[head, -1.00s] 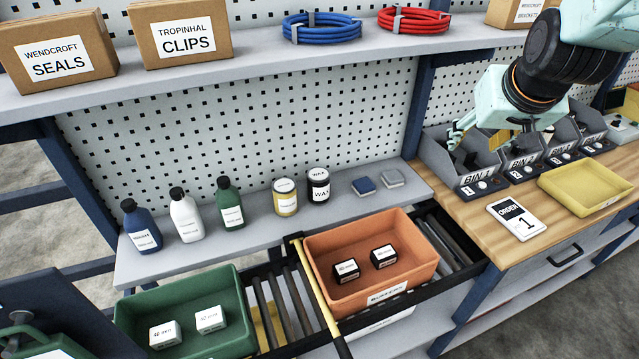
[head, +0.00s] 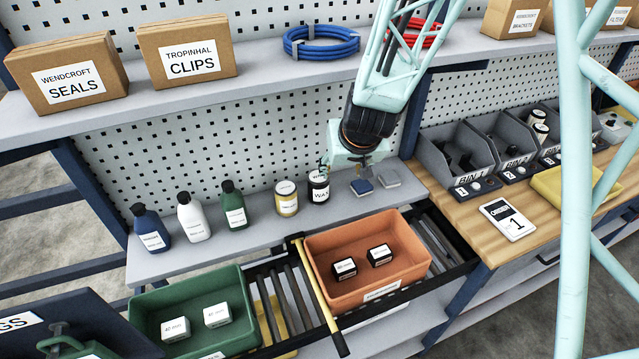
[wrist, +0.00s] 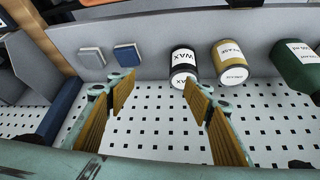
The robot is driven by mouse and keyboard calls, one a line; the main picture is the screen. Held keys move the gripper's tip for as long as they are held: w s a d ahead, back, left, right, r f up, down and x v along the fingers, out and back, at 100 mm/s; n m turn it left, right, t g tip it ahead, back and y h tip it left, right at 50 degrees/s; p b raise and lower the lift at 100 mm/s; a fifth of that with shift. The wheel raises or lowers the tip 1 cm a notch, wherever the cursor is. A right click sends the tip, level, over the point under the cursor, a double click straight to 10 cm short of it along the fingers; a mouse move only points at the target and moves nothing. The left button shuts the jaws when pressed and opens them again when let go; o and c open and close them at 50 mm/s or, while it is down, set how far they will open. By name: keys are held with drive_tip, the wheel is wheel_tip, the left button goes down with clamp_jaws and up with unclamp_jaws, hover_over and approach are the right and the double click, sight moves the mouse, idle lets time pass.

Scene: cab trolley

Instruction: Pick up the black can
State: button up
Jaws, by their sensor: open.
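The black can (head: 318,187) has a white WAX label and stands upright on the grey shelf, just right of a yellow can (head: 286,199). My gripper (head: 342,168) is at the shelf, close to the black can's upper right, and partly overlaps it in the head view. In the wrist view my open gripper (wrist: 155,84) has nothing between its fingers. The black can (wrist: 184,62) lies beyond the tip of the right-hand finger, and the yellow can (wrist: 230,62) is further right. I cannot tell whether a finger touches the black can.
A blue block (head: 361,187) and a grey block (head: 387,178) lie right of the cans. Several bottles, including a green one (head: 233,205), stand to the left. A pegboard (head: 240,130) rises behind and an upper shelf (head: 270,65) overhangs. An orange crate (head: 420,268) sits in front.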

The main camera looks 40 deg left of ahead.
sight(321, 185)
drive_tip(key=s+a+f, duration=0.3)
drive_tip(key=a, duration=0.1)
drive_tip(key=shift+s+n+p, duration=0.3)
drive_tip(key=shift+s+p, duration=0.05)
drive_tip(key=shift+p, duration=0.1)
drive_tip(key=shift+b+x, duration=0.8)
drive_tip(key=shift+x, duration=3.45)
drive_tip(key=shift+a, duration=0.1)
drive_tip(key=shift+x, duration=2.55)
drive_tip(key=shift+a, duration=0.1)
